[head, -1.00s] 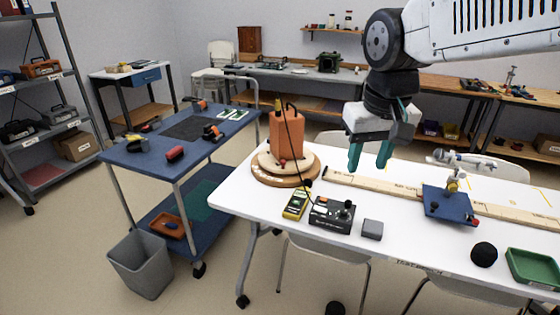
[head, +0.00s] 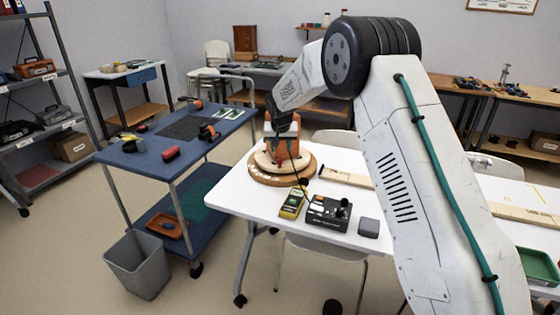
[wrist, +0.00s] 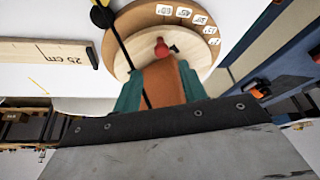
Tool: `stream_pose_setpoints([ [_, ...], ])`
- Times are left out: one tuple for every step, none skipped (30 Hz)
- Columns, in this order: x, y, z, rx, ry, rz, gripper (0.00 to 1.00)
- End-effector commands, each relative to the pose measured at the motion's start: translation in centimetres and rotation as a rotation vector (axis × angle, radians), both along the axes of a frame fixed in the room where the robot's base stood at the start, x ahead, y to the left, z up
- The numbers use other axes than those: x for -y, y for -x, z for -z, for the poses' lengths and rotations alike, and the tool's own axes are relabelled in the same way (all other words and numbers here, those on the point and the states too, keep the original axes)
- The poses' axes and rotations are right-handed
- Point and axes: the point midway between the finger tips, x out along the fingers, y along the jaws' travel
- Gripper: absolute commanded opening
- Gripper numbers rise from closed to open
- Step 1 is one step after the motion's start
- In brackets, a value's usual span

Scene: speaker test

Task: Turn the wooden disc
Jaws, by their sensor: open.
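The round wooden disc (head: 308,170) lies on the left end of the white table, with a smaller pale disc on it. In the wrist view the wooden disc (wrist: 150,20) carries white angle labels along its edge, and a red knob (wrist: 161,48) stands on the smaller disc. An orange box-shaped speaker (head: 284,152) stands on top, partly hidden by my gripper (head: 282,140). My gripper points down over the speaker. In the wrist view its green fingers are open, one on each side of the orange speaker (wrist: 165,82); contact cannot be told.
A yellow meter (head: 292,203), a black control box (head: 327,213) and a grey block (head: 369,228) sit in front of the disc. A wooden ruler (head: 345,177) lies to its right. A black cable hangs beside the speaker. A blue cart (head: 150,165) stands left of the table.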

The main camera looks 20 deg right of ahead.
Motion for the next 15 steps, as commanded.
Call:
stream_pose_setpoints([
  [-0.1,-0.5,0.7,0.002,-0.001,0.001,0.42],
  [-0.1,-0.7,1.0,0.004,-0.001,0.002,0.42],
  [-0.1,-0.9,1.3,0.006,-0.002,0.003,0.42],
  [-0.1,-1.0,1.7,0.006,-0.002,0.003,0.42],
  [-0.1,-1.1,2.0,0.006,-0.002,0.004,0.42],
  [0.0,-1.3,2.5,0.005,-0.002,0.004,0.42],
  [0.0,-1.5,2.8,0.005,-0.002,0.004,0.42],
  [0.1,-1.6,3.3,0.005,-0.002,0.004,0.42],
  [0.2,-1.8,4.0,0.004,-0.002,0.004,0.42],
  [0.2,-2.0,4.4,0.004,-0.002,0.004,0.42],
  [0.3,-2.2,4.9,0.004,-0.002,0.004,0.42],
  [0.3,-2.5,5.5,0.005,-0.002,0.004,0.42],
  [0.4,-2.7,5.9,0.005,-0.002,0.004,0.42],
  [0.4,-2.8,6.3,0.005,-0.002,0.004,0.42],
  [0.5,-3.0,6.8,0.005,-0.002,0.004,0.42],
])
